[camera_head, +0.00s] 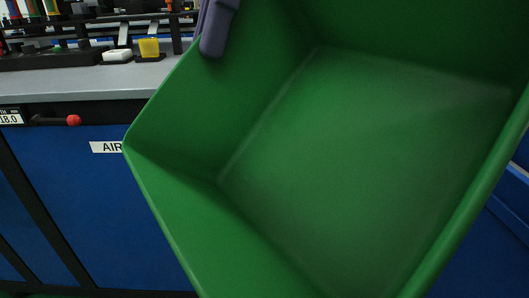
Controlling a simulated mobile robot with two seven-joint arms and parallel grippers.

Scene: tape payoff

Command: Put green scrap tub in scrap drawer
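The green scrap tub (365,150) fills most of the head view, held up close to the camera and tilted. I look into its open top, and its inside is empty. A purple-grey finger of my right gripper (213,42) lies over the tub's upper left rim, against the inner wall. The other finger is hidden, and the gripper appears shut on that wall. My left gripper is not in view. I cannot make out the scrap drawer; the tub covers much of the scene.
A grey worktop (90,82) runs behind at the left, with a dark rack, a yellow block (149,47) and a white piece (117,56) on it. Below is a blue cabinet front (90,220) with an "AIR" label and a red knob (74,120). More blue fronts (490,245) show at the right.

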